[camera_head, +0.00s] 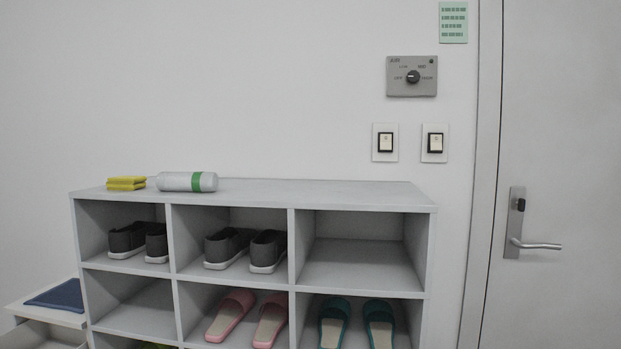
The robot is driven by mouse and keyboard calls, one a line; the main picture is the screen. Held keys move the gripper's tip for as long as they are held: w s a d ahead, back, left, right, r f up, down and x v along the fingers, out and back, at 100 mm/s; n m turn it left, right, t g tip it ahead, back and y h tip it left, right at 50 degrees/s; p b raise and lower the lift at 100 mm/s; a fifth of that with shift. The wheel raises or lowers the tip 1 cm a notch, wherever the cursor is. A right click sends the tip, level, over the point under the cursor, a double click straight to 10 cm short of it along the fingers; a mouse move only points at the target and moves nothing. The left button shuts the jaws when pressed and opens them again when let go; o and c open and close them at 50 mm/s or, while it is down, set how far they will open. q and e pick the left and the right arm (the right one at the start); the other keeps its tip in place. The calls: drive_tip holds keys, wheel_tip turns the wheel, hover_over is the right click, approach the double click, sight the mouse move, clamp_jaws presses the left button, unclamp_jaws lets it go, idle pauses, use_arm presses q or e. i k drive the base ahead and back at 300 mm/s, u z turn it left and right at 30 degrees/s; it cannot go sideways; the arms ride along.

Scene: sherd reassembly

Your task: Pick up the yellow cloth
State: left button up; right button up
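A folded yellow cloth (126,183) lies on top of the grey shoe shelf (320,194), near its left end. A white cylinder with a green band (187,182) lies on its side just right of the cloth. Neither of my grippers shows in the head view, so their state is hidden.
The shelf's cubbies hold dark shoes (240,249), pink slippers (248,318) and teal slippers (355,323). The upper right cubby is empty. The shelf top right of the cylinder is clear. A white drawer unit (30,310) with a blue item (58,296) stands lower left. A door with a handle (535,245) is at right.

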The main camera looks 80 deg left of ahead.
sight(122, 182)
drive_tip(key=u, duration=2.7)
